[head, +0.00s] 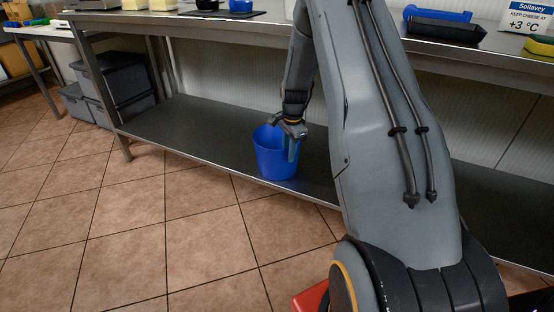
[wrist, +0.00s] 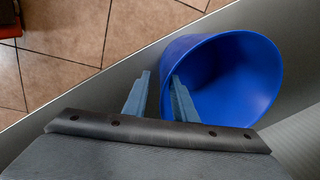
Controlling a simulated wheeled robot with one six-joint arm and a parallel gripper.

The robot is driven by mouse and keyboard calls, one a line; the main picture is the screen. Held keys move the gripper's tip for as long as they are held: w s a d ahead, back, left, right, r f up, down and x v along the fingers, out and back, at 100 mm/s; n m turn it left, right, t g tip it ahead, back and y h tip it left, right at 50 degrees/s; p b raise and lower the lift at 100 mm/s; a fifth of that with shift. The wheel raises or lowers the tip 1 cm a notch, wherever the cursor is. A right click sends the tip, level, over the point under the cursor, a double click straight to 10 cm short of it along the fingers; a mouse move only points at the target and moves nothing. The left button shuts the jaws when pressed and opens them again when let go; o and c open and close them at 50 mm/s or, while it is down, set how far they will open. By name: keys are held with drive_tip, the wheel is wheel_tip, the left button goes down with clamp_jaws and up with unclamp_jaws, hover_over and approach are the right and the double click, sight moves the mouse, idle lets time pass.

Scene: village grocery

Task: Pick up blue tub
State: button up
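The blue tub (head: 268,158) stands upright and open-topped on the lower shelf, near its front edge. My gripper (head: 287,143) reaches down from above at the tub's right side. In the wrist view, my gripper (wrist: 160,77) has its two fingers apart, straddling the near-left wall of the tub (wrist: 250,80). The right finger is inside the tub's mouth and the left finger is outside the wall. A gap shows between the outer finger and the wall. The tub looks empty where its inside shows.
The lower shelf (head: 215,128) is bare to the left of the tub. The metal table top (head: 135,17) above it holds several goods, a blue-handled item (head: 437,14) and a price sign (head: 527,17). Grey crates (head: 118,85) stand left. Tiled floor (head: 140,210) is clear.

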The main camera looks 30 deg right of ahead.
sight(286, 168)
drive_tip(key=shift+w+f+b, duration=0.3)
drive_tip(key=shift+f+b, duration=0.25)
drive_tip(key=shift+f, duration=0.75)
drive_tip(key=shift+w+f+b, duration=0.25)
drive_tip(key=shift+f+b, duration=0.35)
drive_tip(key=shift+f, duration=0.75)
drive_tip(key=shift+w+f+b, duration=0.3)
drive_tip(key=shift+f+b, duration=0.25)
drive_tip(key=shift+f, duration=0.75)
clamp_jaws()
